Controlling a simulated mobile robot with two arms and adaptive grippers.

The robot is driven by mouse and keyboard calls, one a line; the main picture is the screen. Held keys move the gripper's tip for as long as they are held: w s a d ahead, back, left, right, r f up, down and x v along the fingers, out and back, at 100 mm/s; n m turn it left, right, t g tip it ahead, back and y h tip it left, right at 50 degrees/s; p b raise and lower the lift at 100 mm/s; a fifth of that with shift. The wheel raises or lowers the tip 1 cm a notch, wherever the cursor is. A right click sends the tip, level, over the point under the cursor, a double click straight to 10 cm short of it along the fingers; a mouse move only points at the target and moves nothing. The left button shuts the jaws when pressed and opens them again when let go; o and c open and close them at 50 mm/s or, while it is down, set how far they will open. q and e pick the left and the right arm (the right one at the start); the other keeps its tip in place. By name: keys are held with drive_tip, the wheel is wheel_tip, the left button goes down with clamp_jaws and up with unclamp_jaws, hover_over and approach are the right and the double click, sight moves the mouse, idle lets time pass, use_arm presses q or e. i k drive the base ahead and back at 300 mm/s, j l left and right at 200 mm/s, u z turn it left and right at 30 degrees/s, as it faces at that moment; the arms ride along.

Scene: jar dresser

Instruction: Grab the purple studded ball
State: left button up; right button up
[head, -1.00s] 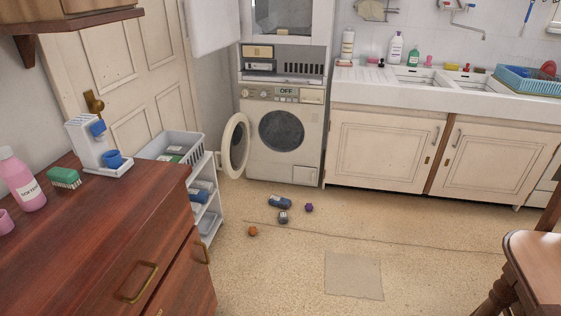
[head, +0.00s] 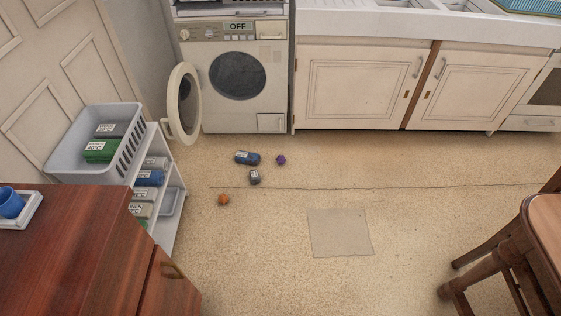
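The purple studded ball (head: 281,160) is small and lies on the beige floor, in front of the washing machine and the sink cabinet. A dark blue cylinder-shaped item (head: 247,158) lies just left of it. A smaller grey item (head: 255,177) lies to its lower left. An orange ball (head: 223,199) lies further to the lower left. Neither of my grippers shows in the head view.
A washing machine (head: 237,100) has its round door (head: 184,104) swung open. A white cart (head: 170,190) and a wooden dresser (head: 70,245) stand at the left. A wooden chair (head: 540,235) is at the right.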

sight(282, 159)
drive_tip(key=i+l+u, duration=0.25)
drive_tip(key=i, duration=0.3)
drive_tip(key=i+l+u, duration=0.25)
drive_tip(key=i+l, duration=0.15)
drive_tip(key=i, duration=0.1)
